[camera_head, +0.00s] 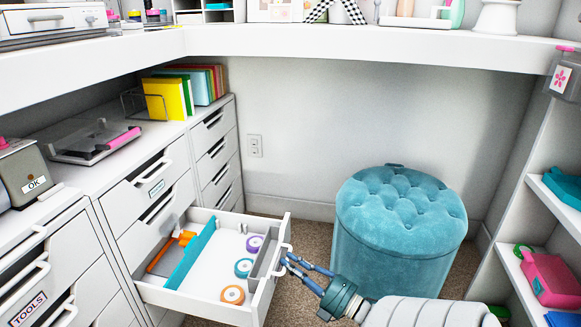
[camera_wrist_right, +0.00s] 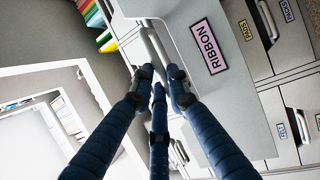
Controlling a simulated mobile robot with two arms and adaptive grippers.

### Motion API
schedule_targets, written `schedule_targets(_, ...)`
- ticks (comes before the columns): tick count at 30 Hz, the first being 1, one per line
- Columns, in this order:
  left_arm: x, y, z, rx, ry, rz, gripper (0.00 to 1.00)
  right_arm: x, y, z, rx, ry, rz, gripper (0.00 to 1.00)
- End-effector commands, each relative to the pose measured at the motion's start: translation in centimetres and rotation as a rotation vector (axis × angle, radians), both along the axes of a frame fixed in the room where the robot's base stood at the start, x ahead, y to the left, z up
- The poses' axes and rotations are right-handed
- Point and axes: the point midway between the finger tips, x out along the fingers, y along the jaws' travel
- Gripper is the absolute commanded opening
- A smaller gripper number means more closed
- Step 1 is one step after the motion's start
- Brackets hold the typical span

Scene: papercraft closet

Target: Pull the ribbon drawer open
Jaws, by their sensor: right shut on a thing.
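The ribbon drawer (camera_head: 272,262) stands pulled out from the lower part of the left cabinet, with its inside showing. In the right wrist view its front (camera_wrist_right: 205,105) carries a pink RIBBON label (camera_wrist_right: 208,46). Inside lie a purple roll (camera_head: 254,243), a teal roll (camera_head: 243,268) and an orange roll (camera_head: 232,294) of ribbon, with a teal divider (camera_head: 190,254) to their left. My right gripper (camera_head: 288,263) is at the drawer front. In the wrist view its dark blue fingers (camera_wrist_right: 158,82) are shut on the pale drawer handle (camera_wrist_right: 156,48). My left gripper is out of view.
A teal tufted stool (camera_head: 400,215) stands right of the drawer, beside my right arm. Carpet shows between them. A desk edge (camera_head: 350,45) runs above. Shelves (camera_head: 540,262) with a pink box stand at the right.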

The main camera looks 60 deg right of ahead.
Motion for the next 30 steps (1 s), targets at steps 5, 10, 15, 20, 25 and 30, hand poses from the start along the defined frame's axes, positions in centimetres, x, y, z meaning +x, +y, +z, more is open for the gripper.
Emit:
schedule_targets(5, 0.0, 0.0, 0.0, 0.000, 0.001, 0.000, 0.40, 0.0, 0.2, -0.2, 0.001, 0.003, 0.002, 0.35)
schedule_targets(10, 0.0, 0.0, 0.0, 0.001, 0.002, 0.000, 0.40, 0.0, 0.1, -0.1, 0.001, 0.002, 0.001, 0.35)
schedule_targets(15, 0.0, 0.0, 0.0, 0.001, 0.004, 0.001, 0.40, -0.7, 0.1, -0.3, 0.001, 0.003, 0.000, 0.35)
schedule_targets(20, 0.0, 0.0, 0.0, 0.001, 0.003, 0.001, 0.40, -3.3, 0.1, -0.8, 0.000, 0.006, -0.002, 0.35)
schedule_targets(25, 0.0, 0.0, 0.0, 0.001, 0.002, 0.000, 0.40, -7.0, 0.1, -1.5, 0.001, 0.006, -0.001, 0.35)
schedule_targets(30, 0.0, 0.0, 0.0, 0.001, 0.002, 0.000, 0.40, -10.0, 0.1, -2.0, 0.001, 0.005, 0.000, 0.35)
